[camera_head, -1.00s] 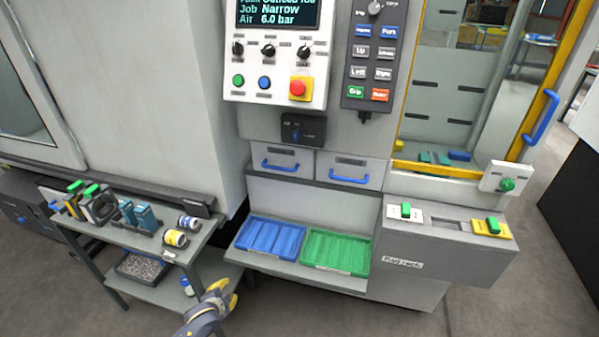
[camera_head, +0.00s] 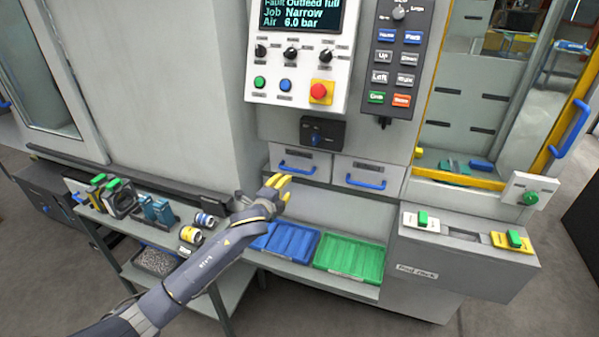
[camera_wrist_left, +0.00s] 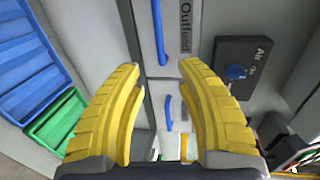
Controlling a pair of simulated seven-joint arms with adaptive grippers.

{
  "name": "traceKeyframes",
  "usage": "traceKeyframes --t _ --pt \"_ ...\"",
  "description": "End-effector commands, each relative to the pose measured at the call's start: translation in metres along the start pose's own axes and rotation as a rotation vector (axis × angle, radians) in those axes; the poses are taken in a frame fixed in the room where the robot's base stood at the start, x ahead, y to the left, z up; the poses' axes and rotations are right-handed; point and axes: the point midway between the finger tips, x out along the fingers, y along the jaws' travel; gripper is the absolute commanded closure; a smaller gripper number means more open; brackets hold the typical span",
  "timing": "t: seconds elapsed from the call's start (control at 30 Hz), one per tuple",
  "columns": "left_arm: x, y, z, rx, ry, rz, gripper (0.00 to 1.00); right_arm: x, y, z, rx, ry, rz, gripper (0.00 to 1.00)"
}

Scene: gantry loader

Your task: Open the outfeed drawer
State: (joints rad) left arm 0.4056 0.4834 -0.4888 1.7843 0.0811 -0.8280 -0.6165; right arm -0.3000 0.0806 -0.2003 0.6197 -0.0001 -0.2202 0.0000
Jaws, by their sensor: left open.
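Two closed drawers sit side by side in the machine front. The left one, the outfeed drawer (camera_head: 312,160), has a blue bar handle (camera_head: 297,169). In the left wrist view its label reads "Outfeed" (camera_wrist_left: 185,28), beside its blue handle (camera_wrist_left: 160,30) at the top. The right drawer (camera_head: 380,172) has a similar blue handle (camera_head: 365,183), which also shows in the left wrist view (camera_wrist_left: 168,113). My left gripper (camera_head: 283,185) is open and empty, with yellow fingers, close in front of the outfeed drawer's lower left. No contact with the handle shows. My right gripper is out of view.
A blue tray (camera_head: 288,246) and a green tray (camera_head: 350,259) lie on the shelf below the drawers. A dark air-valve box (camera_head: 322,133) juts out above them. A cart with tools and spools (camera_head: 190,234) stands at left. The panel reads "Outfeed full".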

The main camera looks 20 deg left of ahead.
Motion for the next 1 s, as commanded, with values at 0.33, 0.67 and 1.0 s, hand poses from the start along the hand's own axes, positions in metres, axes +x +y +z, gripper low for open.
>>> traceKeyframes --t 0.33,0.67,1.0 --pt "0.058 -0.001 0.000 -0.001 -0.002 0.000 0.64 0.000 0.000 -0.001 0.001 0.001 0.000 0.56" --pt "0.105 0.000 0.001 -0.002 -0.002 0.000 0.64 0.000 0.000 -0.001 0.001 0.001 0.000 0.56" --pt "0.136 0.000 0.000 -0.002 -0.001 0.000 0.64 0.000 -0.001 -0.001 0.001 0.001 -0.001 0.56"
